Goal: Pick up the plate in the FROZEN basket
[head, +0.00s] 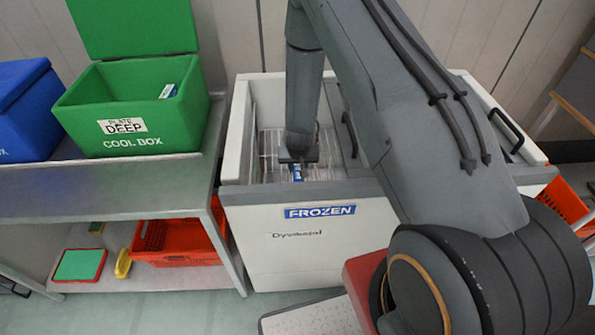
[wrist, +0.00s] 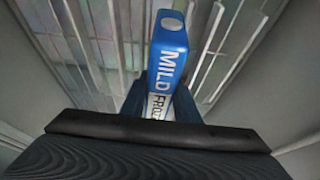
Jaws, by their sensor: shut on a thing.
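My gripper (head: 297,160) is down inside the open white freezer chest marked FROZEN (head: 320,240), over its wire basket (head: 268,150). In the wrist view it is shut on a blue and white carton (wrist: 168,55) that reads MILD and, lower down, letters starting FRO. The carton stands lengthwise between the fingers, its lower part hidden by them. A small blue and white bit of it (head: 297,173) shows below the gripper in the head view. I cannot make out a plate in the basket; the carton's far end and what it rests on are unclear.
A green cool box (head: 140,125), lid open, holds a blue and white item (head: 168,91). It stands on a grey table (head: 120,185) beside a blue box (head: 25,110). Below are an orange tote (head: 175,245) and small items. The freezer's walls surround my gripper.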

